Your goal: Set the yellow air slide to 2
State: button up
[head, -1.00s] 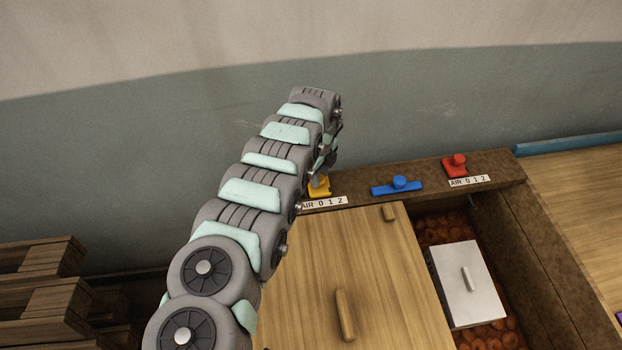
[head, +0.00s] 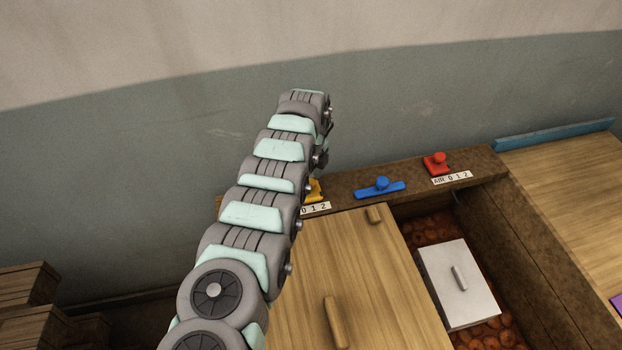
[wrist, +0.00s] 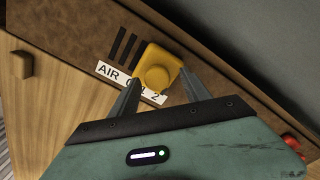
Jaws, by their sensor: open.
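The yellow air slide (head: 315,189) sits on the brown ledge, partly hidden behind my arm in the head view. In the wrist view, the yellow slide (wrist: 158,60) has a round knob facing the camera. A white strip reading AIR 0 1 2 (wrist: 108,72) runs beside it; a finger covers part of it. The slide stands near the 1 and 2 end, but I cannot tell exactly which mark it is at. My gripper (wrist: 160,77) is open, with one finger on each side of the knob. I cannot tell whether they touch it.
A blue slide (head: 380,188) and a red slide (head: 437,163) with its own AIR strip are farther right on the ledge (head: 345,192). Below are a wooden lid (head: 365,280) with handles and an open bin with a grey-white lid (head: 458,290). The wall is behind.

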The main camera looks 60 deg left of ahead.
aim_at(311, 182)
notch_tip(311, 182, up, 11)
jog(key=p, duration=0.1)
dwell(0.6)
jog(key=shift+f, duration=0.1)
dwell(0.4)
